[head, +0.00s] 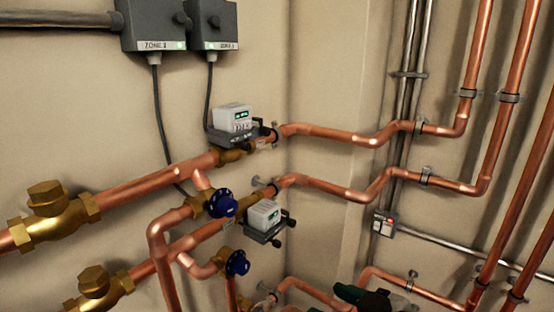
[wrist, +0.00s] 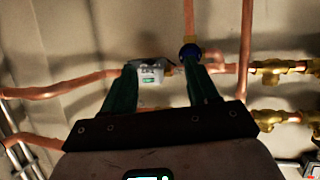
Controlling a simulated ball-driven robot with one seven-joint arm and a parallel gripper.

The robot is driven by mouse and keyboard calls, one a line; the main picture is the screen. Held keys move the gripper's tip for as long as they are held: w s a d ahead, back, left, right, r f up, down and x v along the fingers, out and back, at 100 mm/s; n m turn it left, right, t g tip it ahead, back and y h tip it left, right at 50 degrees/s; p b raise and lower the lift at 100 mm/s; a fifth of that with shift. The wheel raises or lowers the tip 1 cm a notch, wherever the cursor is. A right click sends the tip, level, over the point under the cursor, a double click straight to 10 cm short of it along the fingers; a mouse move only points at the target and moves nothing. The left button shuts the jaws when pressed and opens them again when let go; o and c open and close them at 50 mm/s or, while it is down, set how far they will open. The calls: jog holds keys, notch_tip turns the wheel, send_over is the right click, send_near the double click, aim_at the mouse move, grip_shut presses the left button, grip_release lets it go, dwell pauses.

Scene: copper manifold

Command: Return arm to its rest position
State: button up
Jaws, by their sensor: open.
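My gripper (wrist: 161,75) shows in the wrist view with its two dark green fingers spread apart and nothing between them. A white meter box (wrist: 150,71) and a blue valve handle (wrist: 190,52) show beyond the fingertips, apart from them as far as I can tell. In the head view, a dark green and black piece, apparently part of my arm's end, shows at the bottom edge, in front of the lower copper pipe (head: 435,292). The rest of my arm is out of view there.
Copper pipes (head: 335,133) run along the walls into the corner. Two white meters (head: 233,117) (head: 264,215), blue valve handles (head: 222,203) (head: 238,262) and brass valves (head: 55,218) stick out. Grey zone boxes (head: 153,25) hang above. A switch box (head: 384,224) sits right of the corner.

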jog(key=s+d+f+m+g+h+p, duration=0.25)
jog(key=s+d+f, duration=0.2)
jog(key=f, duration=0.25)
jog(key=s+d+f+m+g+h+p, duration=0.1)
jog(key=s+d+f+m+g+h, duration=0.1)
jog(key=s+d+f+m+h, duration=0.3)
jog(key=s+d+f+m+g+p, duration=0.1)
jog(key=s+d+f, duration=0.3)
jog(key=s, duration=0.5)
jog(key=s+d+f+g+h+p, duration=0.1)
jog(key=s+d+f+g, duration=0.3)
jog(key=s, duration=0.5)
jog(key=shift+f+m+p, duration=0.2)
jog(key=shift+m+p, duration=0.1)
jog(key=shift+m, duration=0.05)
jog(key=shift+a, duration=0.1)
